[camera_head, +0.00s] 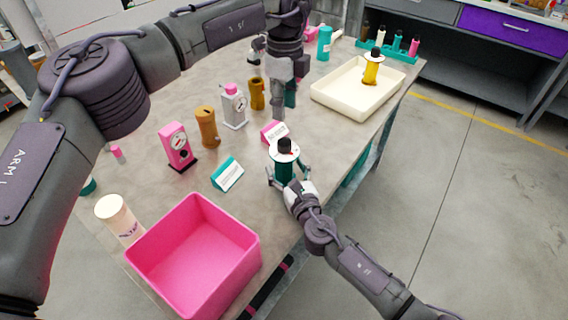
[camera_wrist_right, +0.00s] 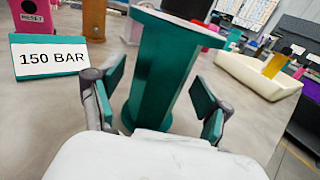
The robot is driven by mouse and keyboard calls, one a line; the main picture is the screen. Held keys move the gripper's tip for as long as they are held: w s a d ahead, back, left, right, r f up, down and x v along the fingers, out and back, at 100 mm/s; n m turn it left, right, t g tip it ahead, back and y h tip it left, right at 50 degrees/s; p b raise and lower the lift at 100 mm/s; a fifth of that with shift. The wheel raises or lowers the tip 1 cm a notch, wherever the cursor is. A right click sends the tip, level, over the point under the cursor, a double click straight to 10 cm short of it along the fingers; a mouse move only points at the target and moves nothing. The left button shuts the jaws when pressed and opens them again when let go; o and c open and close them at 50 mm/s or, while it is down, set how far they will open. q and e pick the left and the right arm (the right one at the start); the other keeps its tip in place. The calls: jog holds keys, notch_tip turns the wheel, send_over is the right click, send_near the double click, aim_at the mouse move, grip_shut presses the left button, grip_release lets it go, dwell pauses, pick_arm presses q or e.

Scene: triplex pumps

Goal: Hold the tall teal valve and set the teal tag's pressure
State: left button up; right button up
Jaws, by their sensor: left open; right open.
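The tall teal valve (camera_head: 284,170) stands upright near the table's front edge, with a pale dial disc and black knob on top. In the right wrist view its teal body (camera_wrist_right: 162,70) fills the middle. My right gripper (camera_head: 289,181) is open, its two fingers on either side of the body; in the wrist view (camera_wrist_right: 155,108) gaps show beside it. The teal tag (camera_head: 227,174) stands on the table left of the valve; it reads "150 BAR" in the wrist view (camera_wrist_right: 49,58). My left gripper (camera_head: 284,105) is open, pointing down beyond the valve, holding nothing I can make out.
A pink tag (camera_head: 274,132) stands just behind the valve. A pink bin (camera_head: 235,262) is at the near left, a cream tray (camera_head: 330,102) with a yellow valve (camera_head: 371,70) at the far right. Pink, brown and grey valves (camera_head: 207,127) stand to the left. A teal rack (camera_head: 400,54) is behind.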

jog(key=shift+x, duration=0.75)
